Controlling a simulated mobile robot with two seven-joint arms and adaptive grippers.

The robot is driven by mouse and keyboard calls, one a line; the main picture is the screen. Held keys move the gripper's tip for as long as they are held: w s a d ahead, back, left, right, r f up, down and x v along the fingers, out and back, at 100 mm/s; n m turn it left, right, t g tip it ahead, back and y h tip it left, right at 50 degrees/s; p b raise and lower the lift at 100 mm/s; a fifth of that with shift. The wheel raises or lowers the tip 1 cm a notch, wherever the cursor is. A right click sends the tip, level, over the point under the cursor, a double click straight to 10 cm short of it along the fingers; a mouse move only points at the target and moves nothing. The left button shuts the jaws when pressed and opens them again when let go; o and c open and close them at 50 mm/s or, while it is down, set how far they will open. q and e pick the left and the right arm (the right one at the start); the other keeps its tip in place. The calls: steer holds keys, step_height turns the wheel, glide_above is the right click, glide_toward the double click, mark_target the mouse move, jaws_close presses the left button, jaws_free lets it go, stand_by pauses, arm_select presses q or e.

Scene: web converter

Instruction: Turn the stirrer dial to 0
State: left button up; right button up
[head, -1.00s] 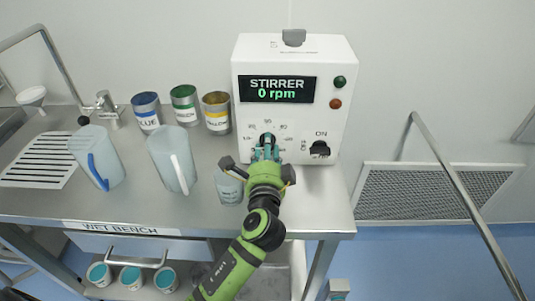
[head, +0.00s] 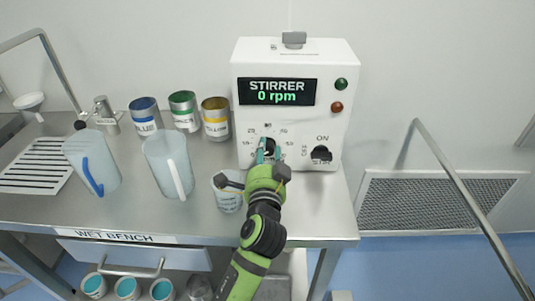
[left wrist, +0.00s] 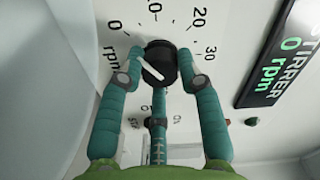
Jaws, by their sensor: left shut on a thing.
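The white stirrer box (head: 309,107) stands at the bench's right end. Its display (head: 277,91) reads "STIRRER 0 rpm". The round black stirrer dial (left wrist: 159,63) has a white pointer line, slanted up and left toward the side of the "0 rpm" mark (left wrist: 114,46) in the left wrist view. In the head view the dial is mostly hidden by my fingers. My left gripper (left wrist: 163,70) is shut on the dial, with teal fingers on both sides and one below; it also shows in the head view (head: 267,152). My right gripper is not in view.
An ON/STIR switch (head: 321,154) sits right of the dial. A small beaker (head: 228,198) stands close left of my gripper. Two jugs (head: 166,160) and three labelled cans (head: 184,112) are further left. A slanted rail (head: 450,170) is at the right.

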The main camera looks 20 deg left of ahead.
arm_select(q)
steer(key=shift+a+r, duration=0.1)
steer(key=shift+r, duration=0.1)
steer(key=o, duration=1.2)
steer(key=shift+c, duration=0.2)
steer(key=shift+f, duration=0.15)
steer(key=shift+s, duration=0.35)
steer(key=v, duration=0.6)
steer(key=shift+s, duration=0.35)
